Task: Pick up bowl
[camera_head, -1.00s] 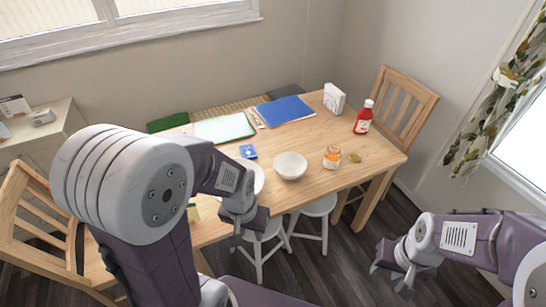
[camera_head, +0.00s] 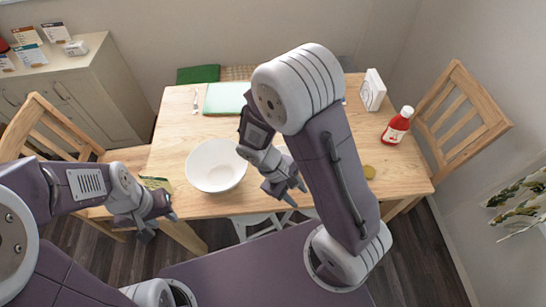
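A white bowl (camera_head: 208,174) stands upright and looks empty on the wooden table, left of centre. My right gripper (camera_head: 297,193) is just right of the bowl, above the table's front edge, with its fingers apart and nothing between them. My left gripper (camera_head: 160,226) is left of and in front of the bowl, beyond the table's front edge, open and empty. Neither gripper touches the bowl. A small pale patch beside my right wrist may be a second bowl, mostly hidden by my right arm.
Chairs stand left (camera_head: 62,130) and right (camera_head: 462,115).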

